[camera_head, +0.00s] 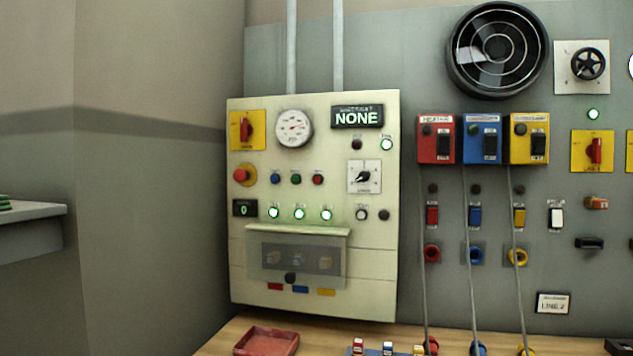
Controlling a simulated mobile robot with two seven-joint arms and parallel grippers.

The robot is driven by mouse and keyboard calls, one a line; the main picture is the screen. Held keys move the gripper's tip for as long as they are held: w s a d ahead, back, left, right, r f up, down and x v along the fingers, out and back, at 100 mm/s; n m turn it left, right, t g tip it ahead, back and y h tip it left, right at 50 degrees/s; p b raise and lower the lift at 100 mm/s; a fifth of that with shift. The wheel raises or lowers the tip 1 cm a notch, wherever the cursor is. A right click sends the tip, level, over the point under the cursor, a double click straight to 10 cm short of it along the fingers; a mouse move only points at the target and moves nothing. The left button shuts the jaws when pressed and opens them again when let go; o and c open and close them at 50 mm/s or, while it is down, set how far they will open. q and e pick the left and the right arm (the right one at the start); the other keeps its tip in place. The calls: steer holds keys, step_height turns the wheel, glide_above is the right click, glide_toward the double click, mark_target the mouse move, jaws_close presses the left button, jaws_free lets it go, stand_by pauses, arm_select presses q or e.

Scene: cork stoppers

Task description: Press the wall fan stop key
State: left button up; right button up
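The wall fan (497,50) is a round black-rimmed unit high on the grey wall, right of centre. No key in view can be read as its stop key; the small labels are too blurred. The cream control panel (380,290) left of centre carries a red mushroom button (241,175), and small blue (275,179), green (296,180) and red (317,180) buttons. Below them are several green-lit round lamps or buttons (299,213). A display (357,116) reads NONE. Neither of my grippers is in view.
Red (436,138), blue (482,138) and yellow (529,138) boxes hang below the fan, with cables running down. A black handwheel (588,64) is right of the fan. A wooden bench (215,343) below bears a red tray (267,341). A grey ledge (35,210) stands at left.

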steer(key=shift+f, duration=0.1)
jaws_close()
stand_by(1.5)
